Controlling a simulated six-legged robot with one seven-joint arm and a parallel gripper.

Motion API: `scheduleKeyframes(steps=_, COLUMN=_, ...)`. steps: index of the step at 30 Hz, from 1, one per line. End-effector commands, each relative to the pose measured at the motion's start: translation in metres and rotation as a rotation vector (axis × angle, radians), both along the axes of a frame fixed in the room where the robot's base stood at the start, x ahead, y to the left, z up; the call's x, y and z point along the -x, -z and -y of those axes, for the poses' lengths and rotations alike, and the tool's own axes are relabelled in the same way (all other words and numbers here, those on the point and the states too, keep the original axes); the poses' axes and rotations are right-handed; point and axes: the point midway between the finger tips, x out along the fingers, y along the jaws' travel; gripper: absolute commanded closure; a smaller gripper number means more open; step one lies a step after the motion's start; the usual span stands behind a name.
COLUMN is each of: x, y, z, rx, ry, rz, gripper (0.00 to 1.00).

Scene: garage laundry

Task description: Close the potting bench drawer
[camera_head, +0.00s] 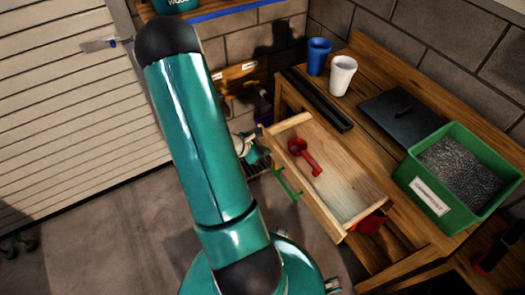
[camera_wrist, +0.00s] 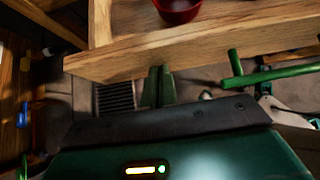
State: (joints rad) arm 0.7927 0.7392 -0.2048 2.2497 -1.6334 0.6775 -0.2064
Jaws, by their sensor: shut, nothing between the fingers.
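The wooden potting bench drawer (camera_head: 345,190) stands pulled out from the bench, with a red scoop (camera_head: 305,155) lying inside. Its green bar handle (camera_head: 287,185) is on the drawer's front; it also shows at the right in the wrist view (camera_wrist: 275,75). My gripper (camera_head: 254,150) is beside the drawer's far front corner, partly hidden by my arm. In the wrist view my gripper's green fingers (camera_wrist: 158,84) are together and empty, their tips close to the drawer's front board (camera_wrist: 190,47), left of the handle. I cannot tell whether they touch it.
The potting bench (camera_head: 395,235) carries a blue cup (camera_head: 318,56), a white cup (camera_head: 342,75), a black tray (camera_head: 402,112) and a green bin (camera_head: 410,180) of dark granules. A block wall stands behind. Open floor (camera_head: 100,235) lies left, before a pale slatted door (camera_head: 65,100).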

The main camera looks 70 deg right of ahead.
Motion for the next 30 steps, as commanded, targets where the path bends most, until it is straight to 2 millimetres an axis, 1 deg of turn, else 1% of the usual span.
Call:
scheduleKeyframes(steps=5, x=0.016, y=0.000, z=0.018, rx=0.002, ry=0.003, rz=-0.002, gripper=1.00)
scheduleKeyframes(steps=8, x=0.030, y=0.000, z=0.033, rx=0.003, ry=0.005, rz=-0.003, gripper=1.00)
scheduleKeyframes(steps=18, x=0.088, y=0.000, z=0.098, rx=0.002, ry=0.005, rz=-0.002, gripper=1.00)
scheduleKeyframes(steps=24, x=0.118, y=0.000, z=0.132, rx=0.002, ry=0.004, rz=-0.002, gripper=1.00)
scheduleKeyframes(steps=30, x=0.136, y=0.000, z=0.154, rx=0.002, ry=0.003, rz=-0.001, gripper=1.00)
